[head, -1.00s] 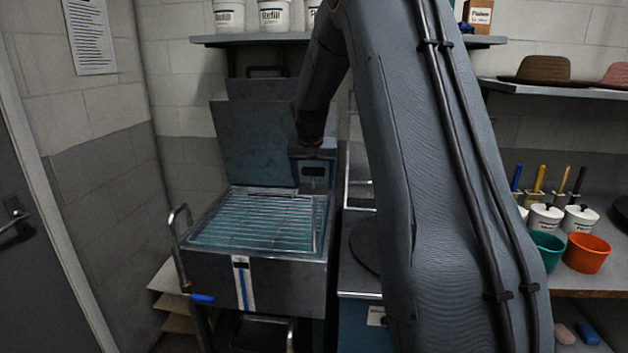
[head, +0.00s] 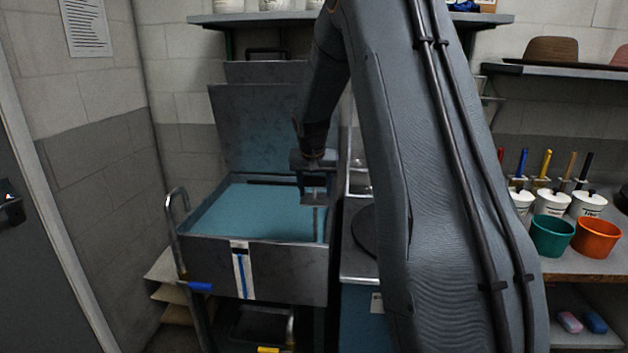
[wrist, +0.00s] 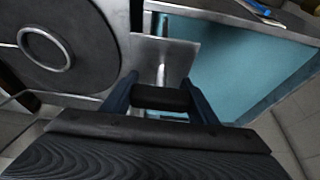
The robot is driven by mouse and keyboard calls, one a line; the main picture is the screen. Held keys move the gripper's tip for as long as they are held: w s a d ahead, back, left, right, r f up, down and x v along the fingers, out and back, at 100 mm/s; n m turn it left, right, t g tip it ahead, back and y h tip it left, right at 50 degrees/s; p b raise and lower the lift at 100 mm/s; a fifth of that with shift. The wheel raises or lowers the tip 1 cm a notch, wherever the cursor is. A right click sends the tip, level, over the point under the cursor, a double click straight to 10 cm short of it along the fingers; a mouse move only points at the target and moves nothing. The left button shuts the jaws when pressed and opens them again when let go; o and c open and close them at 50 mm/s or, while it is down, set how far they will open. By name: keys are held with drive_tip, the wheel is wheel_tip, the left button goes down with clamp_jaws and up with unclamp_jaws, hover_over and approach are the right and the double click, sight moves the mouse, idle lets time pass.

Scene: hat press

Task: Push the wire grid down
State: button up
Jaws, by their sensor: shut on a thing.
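The steel tank (head: 205,255) stands at the left with its lid (head: 262,130) raised behind. Its inside shows a smooth teal surface (head: 245,212), and no wires of the grid show there; the grid appears hidden below it. My gripper (head: 312,180) is over the right side of the tank. A thin metal rod (head: 315,222) runs down under it toward the teal surface. In the wrist view my gripper (wrist: 161,85) is shut on a dark crossbar handle (wrist: 162,98). A pale rod and a metal plate (wrist: 178,58) show just beyond the handle.
A bent metal handle (head: 172,225) sticks up on the tank's left side. Right of the tank, a counter carries a round dark plate (head: 366,232). Cups, white pots and brushes stand farther right. Shelves hang behind.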

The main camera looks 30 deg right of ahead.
sight(314, 215)
wheel_tip(314, 215, down, 13)
drive_tip(key=b, duration=0.6)
drive_tip(key=shift+s+a+f, duration=0.1)
drive_tip(key=shift+s+f, duration=0.1)
drive_tip(key=shift+f, duration=0.25)
drive_tip(key=o, duration=1.5)
drive_tip(key=shift+a, duration=0.15)
drive_tip(key=shift+s, duration=0.1)
drive_tip(key=shift+s+d, duration=0.1)
drive_tip(key=shift+d, duration=0.2)
drive_tip(key=p+v, duration=0.1)
drive_tip(key=v, duration=0.2)
drive_tip(key=p+v, duration=0.1)
drive_tip(key=v, duration=0.2)
drive_tip(key=w+p+v, duration=0.1)
drive_tip(key=p+v, duration=0.1)
drive_tip(key=v, duration=0.1)
